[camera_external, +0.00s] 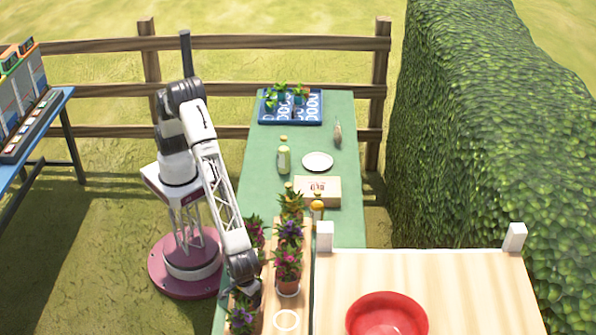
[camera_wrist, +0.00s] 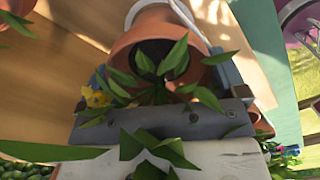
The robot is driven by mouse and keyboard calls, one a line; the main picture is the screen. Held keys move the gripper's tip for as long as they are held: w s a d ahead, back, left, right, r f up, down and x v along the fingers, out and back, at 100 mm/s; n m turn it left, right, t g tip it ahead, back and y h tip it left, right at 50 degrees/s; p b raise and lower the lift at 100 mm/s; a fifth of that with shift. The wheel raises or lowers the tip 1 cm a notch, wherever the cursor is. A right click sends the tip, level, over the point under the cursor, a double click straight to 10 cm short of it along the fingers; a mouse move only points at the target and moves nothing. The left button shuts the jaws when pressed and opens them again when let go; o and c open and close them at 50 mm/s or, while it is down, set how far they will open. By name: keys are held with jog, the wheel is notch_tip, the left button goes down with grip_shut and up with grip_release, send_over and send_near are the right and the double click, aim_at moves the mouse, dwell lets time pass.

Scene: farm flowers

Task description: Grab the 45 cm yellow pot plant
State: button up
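Several potted plants stand in rows on the green table and a wooden board. In the external view a small yellow bloom (camera_external: 289,186) shows at the far end of the row. I cannot tell which plant is 45 cm. My gripper (camera_external: 247,290) is low at the near left of the row, by a purple-flowered plant (camera_external: 240,318). In the wrist view a terracotta pot (camera_wrist: 150,27) with green leaves lies ahead of my gripper (camera_wrist: 165,85). Yellow petals (camera_wrist: 95,96) show at its left. Leaves hide much of the fingers, so I cannot tell whether they grip anything.
Pink-flowered plants (camera_external: 288,263) stand right of my gripper. A red bowl (camera_external: 386,316) sits on the pale wooden surface (camera_external: 470,290) at the near right. A box (camera_external: 318,191), white plate (camera_external: 317,161), bottle (camera_external: 284,160) and blue tray (camera_external: 290,121) are farther back.

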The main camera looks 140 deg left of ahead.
jog(key=c, duration=0.4)
jog(key=shift+r, duration=5.05)
